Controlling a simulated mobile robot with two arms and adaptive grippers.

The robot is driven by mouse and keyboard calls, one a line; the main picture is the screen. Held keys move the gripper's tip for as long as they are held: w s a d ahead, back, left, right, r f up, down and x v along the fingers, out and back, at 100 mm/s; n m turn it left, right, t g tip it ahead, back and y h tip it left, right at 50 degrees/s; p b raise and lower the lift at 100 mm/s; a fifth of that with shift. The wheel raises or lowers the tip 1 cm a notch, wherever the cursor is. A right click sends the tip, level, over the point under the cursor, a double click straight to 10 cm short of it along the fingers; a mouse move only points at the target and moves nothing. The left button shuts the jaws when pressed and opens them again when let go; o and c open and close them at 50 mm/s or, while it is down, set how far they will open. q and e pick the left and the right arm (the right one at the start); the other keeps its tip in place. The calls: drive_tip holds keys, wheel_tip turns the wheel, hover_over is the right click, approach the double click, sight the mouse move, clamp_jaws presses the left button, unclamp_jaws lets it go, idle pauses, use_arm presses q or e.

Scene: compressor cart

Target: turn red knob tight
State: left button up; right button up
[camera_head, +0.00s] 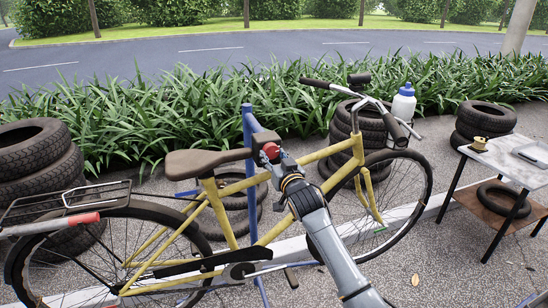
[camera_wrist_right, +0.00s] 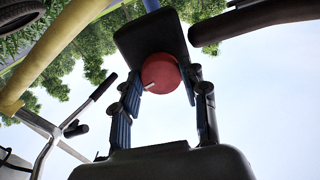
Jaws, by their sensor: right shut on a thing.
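The red knob (camera_head: 271,150) is on the dark clamp head (camera_head: 262,138) of the blue stand (camera_head: 249,122), near the bicycle's saddle. My right gripper (camera_head: 275,161) reaches up to the knob from the front. In the right wrist view the round red knob (camera_wrist_right: 162,73) lies between the two blue-padded fingers (camera_wrist_right: 160,84), which are shut on it, with the dark clamp block (camera_wrist_right: 150,38) behind it. A small pale lever or pin shows on the knob's lower left. The contact on the knob's far side is hidden.
The yellow bicycle (camera_head: 220,219) stands close around my right arm, its brown saddle (camera_head: 205,163) left of the knob. Stacked tyres (camera_head: 37,158) are at the left. A small table (camera_head: 497,161) with a spool stands at the right.

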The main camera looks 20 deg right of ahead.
drive_tip(key=n+p, duration=0.1)
drive_tip(key=n, duration=0.2)
drive_tip(key=shift+d+r+n+p, duration=0.1)
drive_tip(key=shift+n+p, duration=0.2)
drive_tip(key=shift+n, duration=0.1)
drive_tip(key=n+p, duration=0.1)
drive_tip(key=n, duration=0.2)
drive_tip(key=shift+d+n, duration=0.1)
drive_tip(key=shift+n, duration=0.2)
drive_tip(key=n+p, duration=0.1)
drive_tip(key=n, duration=0.3)
drive_tip(key=shift+n, duration=0.3)
drive_tip(key=shift+n+p, duration=0.45)
drive_tip(key=shift+n, duration=1.35)
drive_tip(key=o, duration=1.1)
drive_tip(key=shift+o, duration=0.2)
